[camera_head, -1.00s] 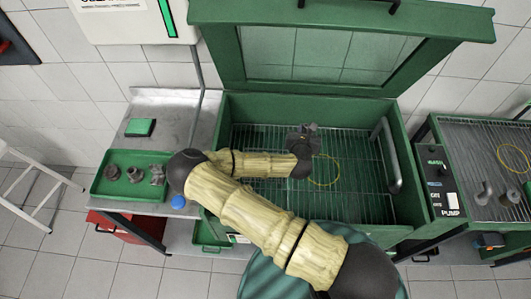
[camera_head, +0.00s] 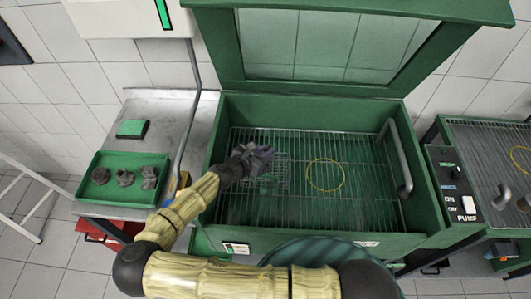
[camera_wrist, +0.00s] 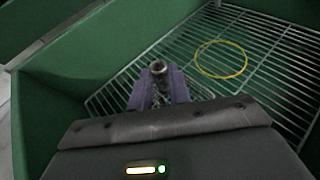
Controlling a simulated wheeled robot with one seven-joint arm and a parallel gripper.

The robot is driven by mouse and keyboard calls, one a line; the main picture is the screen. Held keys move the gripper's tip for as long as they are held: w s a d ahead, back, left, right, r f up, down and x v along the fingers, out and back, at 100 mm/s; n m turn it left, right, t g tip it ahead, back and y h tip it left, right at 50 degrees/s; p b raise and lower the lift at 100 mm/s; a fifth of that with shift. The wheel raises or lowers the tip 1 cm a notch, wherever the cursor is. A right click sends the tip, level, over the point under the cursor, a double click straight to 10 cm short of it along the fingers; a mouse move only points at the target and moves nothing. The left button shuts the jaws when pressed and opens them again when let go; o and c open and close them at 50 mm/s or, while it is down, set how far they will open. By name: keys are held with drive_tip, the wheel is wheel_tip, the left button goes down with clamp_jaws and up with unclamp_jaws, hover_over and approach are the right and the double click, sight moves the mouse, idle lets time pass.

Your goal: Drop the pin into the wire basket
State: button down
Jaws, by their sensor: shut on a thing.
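The pin (camera_wrist: 158,68) is a short grey metal cylinder, held between the purple-tipped fingers of my gripper (camera_wrist: 158,92) in the wrist view. In the head view my gripper (camera_head: 262,154) is over the left part of the open green washer, and the pin is too small to make out there. The wire basket (camera_head: 277,178) is a small mesh box on the washer's rack, just below and beside my gripper. My gripper hides part of it. In the wrist view the basket is not clearly distinguishable from the rack behind the fingers.
The washer (camera_head: 225,112) has tall walls and a raised lid. A yellow ring (camera_head: 325,175) marks the rack (camera_head: 370,205), which is otherwise clear to the right. A grey handle pipe (camera_head: 394,160) stands at its right. A green tray (camera_head: 117,192) with three dark parts lies left.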

wheel_tip(320, 180, down, 6)
drive_tip(key=b, duration=0.5)
idle(0.5)
drive_tip(key=c, duration=1.2)
unclamp_jaws()
drive_tip(key=shift+c, duration=0.2)
drive_tip(key=p+v, duration=0.5)
drive_tip(key=v, duration=1.2)
drive_tip(key=shift+p, duration=0.35)
